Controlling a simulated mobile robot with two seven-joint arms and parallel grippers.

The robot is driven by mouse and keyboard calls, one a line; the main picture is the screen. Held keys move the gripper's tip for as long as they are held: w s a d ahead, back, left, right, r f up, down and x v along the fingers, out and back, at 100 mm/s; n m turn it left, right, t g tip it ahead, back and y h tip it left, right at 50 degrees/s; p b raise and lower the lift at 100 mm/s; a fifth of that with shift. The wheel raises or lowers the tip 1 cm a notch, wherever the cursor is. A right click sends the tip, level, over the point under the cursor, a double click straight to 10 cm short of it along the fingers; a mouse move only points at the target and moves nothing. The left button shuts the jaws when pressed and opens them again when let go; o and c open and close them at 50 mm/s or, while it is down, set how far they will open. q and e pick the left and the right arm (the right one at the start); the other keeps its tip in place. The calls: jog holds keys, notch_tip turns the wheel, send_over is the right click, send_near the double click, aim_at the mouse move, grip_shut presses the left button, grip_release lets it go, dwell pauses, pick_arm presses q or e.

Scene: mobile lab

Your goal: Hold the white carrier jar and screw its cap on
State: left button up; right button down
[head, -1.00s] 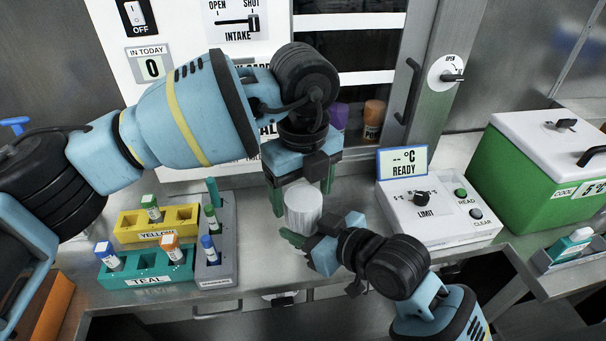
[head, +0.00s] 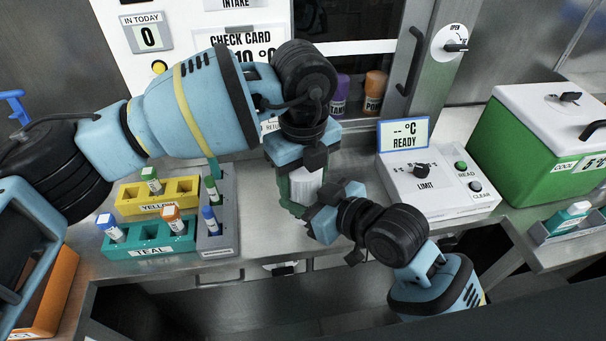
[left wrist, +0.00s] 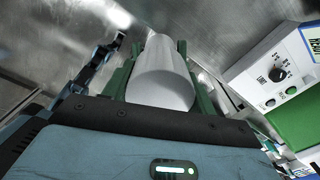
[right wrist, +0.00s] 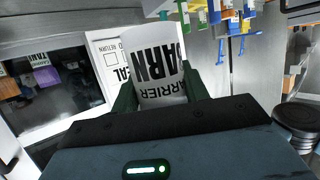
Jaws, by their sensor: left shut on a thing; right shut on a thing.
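The white carrier jar (right wrist: 153,70), with black lettering, stands between the green fingers of my right gripper (right wrist: 160,88) in the right wrist view. A plain white cylinder, seemingly the cap (left wrist: 163,80), fills the green fingers of my left gripper (left wrist: 155,62) in the left wrist view. In the head view, my left gripper (head: 304,180) holds on from above and my right gripper (head: 301,206) from the lower right. A ribbed white part (head: 307,184) shows between them. The seam between cap and jar is hidden, so I cannot tell how they meet.
A yellow rack (head: 128,203) and a teal rack (head: 150,249) with capped tubes stand left, beside a grey marker holder (head: 217,243). A grey-white reader console (head: 445,195) is close on the right. A green cooler (head: 505,165) stands farther right.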

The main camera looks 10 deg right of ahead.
pick_arm(q)
jog(key=o, duration=1)
jog(key=shift+r, duration=2.3)
jog(key=o, duration=0.5)
jog(key=shift+c, duration=0.2)
jog(key=shift+r, duration=0.1)
notch_tip(320, 180, up, 12)
